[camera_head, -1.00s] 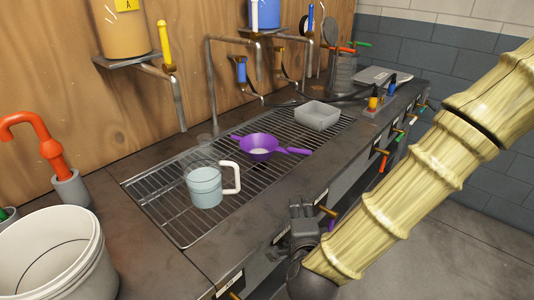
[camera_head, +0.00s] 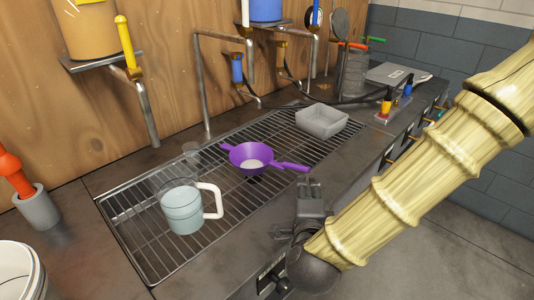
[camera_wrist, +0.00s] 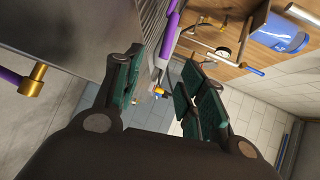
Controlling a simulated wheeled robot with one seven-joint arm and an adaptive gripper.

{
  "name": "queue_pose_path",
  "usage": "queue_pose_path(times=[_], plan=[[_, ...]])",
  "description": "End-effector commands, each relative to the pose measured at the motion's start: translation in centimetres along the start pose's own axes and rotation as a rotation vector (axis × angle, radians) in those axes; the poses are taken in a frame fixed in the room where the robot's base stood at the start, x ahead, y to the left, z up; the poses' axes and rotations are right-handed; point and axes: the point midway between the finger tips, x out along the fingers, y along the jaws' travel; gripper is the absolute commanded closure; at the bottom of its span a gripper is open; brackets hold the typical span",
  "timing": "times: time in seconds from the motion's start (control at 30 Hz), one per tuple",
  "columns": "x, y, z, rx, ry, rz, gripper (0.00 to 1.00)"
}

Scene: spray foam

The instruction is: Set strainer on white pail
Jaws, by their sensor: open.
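The purple strainer (camera_head: 249,153), a bowl with a pale round centre and two handles, sits on the wire rack. Its longer handle (camera_head: 292,167) points right. The white pail (camera_head: 18,268) stands at the lower left, cut off by the picture edge. My gripper (camera_head: 311,190) is open and empty at the counter's front edge, just below the longer handle and apart from it. In the wrist view my open fingers (camera_wrist: 162,85) have a purple bar, probably the strainer's handle (camera_wrist: 170,28), beyond them near the top.
A clear measuring jug with a white handle (camera_head: 182,208) stands on the rack (camera_head: 135,232) left of the strainer. A grey tray (camera_head: 322,122) lies on the right. Taps and hoses line the back. An orange-red pipe in a grey cup (camera_head: 37,209) stands between rack and pail.

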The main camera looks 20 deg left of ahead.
Motion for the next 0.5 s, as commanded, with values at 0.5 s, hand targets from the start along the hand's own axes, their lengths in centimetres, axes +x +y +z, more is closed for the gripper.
queue_pose_path(times=[0.5], plan=[[5.3, -0.1, 0.5, -0.002, -0.008, -0.001, 0.59]])
